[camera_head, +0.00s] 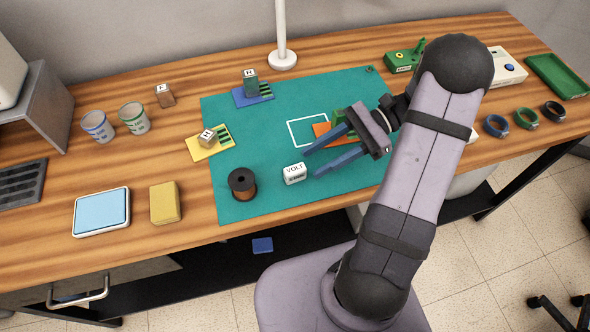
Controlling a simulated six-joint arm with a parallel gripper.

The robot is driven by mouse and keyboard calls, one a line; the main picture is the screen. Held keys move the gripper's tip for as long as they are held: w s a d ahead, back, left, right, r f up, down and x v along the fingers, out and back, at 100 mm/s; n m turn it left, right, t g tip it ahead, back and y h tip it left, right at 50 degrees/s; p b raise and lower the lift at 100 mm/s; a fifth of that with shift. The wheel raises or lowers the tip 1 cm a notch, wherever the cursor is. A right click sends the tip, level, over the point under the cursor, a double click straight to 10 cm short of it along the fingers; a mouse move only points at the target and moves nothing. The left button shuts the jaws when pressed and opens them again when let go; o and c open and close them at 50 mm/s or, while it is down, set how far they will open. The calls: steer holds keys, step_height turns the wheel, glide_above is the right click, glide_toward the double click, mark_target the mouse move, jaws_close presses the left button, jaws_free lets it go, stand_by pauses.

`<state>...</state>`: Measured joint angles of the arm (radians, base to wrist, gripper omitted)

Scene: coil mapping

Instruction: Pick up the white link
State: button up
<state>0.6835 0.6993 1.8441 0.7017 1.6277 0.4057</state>
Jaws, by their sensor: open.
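A small white piece (472,136) shows at the right edge of my arm, in line with a row of coloured rings. It may be the white link; most of it is hidden behind my arm, so I cannot tell its shape. My gripper (313,163) is open and empty over the green mat (237,118), its two blue fingers pointing left. It is well to the left of the white piece. A white block marked VOLT (294,174) sits on the mat close to the fingertips; I cannot tell whether they touch.
Blue (495,125), green (526,118) and black (553,111) rings lie at the right. A green tray (558,76) and white box (506,66) are behind them. A copper spool (242,183) and yellow card (210,143) are at the left. A lamp post (281,40) stands at the back.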

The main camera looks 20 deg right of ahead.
mark_target(305, 167)
steer(key=shift+a+f, duration=0.2)
steer(key=shift+a, duration=0.25)
steer(key=shift+a, duration=0.1)
steer(key=shift+p+x, duration=0.6)
steer(key=shift+x, duration=2.3)
jaws_close()
